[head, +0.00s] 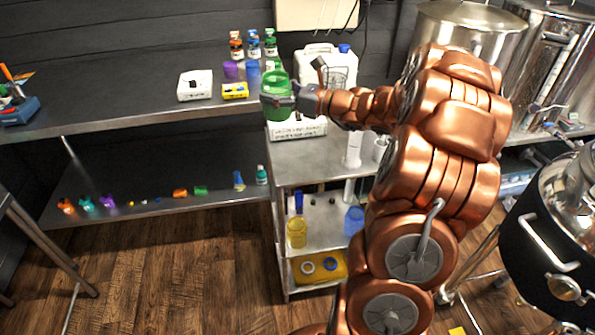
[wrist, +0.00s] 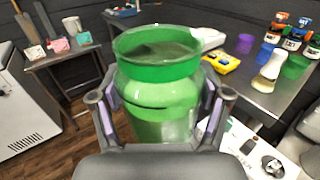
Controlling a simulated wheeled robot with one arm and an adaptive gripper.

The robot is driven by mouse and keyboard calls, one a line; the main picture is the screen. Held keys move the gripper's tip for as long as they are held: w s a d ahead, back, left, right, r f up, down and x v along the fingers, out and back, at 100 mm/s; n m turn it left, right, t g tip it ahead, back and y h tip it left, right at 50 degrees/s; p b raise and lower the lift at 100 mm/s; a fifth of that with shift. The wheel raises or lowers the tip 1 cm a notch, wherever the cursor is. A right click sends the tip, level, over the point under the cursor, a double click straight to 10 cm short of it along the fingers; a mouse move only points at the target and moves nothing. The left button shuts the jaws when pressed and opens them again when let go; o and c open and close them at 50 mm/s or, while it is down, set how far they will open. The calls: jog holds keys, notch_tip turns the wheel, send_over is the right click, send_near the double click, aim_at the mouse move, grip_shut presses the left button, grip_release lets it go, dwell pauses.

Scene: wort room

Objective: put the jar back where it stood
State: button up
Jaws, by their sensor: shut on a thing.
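A green translucent jar (wrist: 157,85) is between the two fingers of my gripper (wrist: 160,112), which is shut on it. In the head view the jar (head: 275,95) is held in the air near the right end of the steel shelf table, upright or nearly so. My gripper (head: 282,100) reaches it from the right. In the wrist view the jar's open rim faces up and its lower part is partly hidden by my gripper. The spot where the jar stood cannot be told from these frames.
The upper steel shelf (head: 130,107) holds a white box (head: 195,86), a yellow box (head: 235,91), purple and blue cups and several bottles (head: 254,44). A steel cart (head: 325,150) stands below right, with a white jug (head: 322,62) behind. The left half of the shelf has free room.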

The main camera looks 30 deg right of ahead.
jog(key=s+d+r+b, duration=0.1)
jog(key=s+d, duration=0.2)
jog(key=d, duration=0.2)
jog(key=f, duration=1.7)
jog(key=shift+w+a, duration=0.15)
jog(key=shift+a, duration=0.05)
jog(key=shift+f, duration=0.1)
jog(key=o, duration=1.4)
jog(key=b+v, duration=0.1)
jog(key=v, duration=0.6)
jog(key=shift+s, duration=0.3)
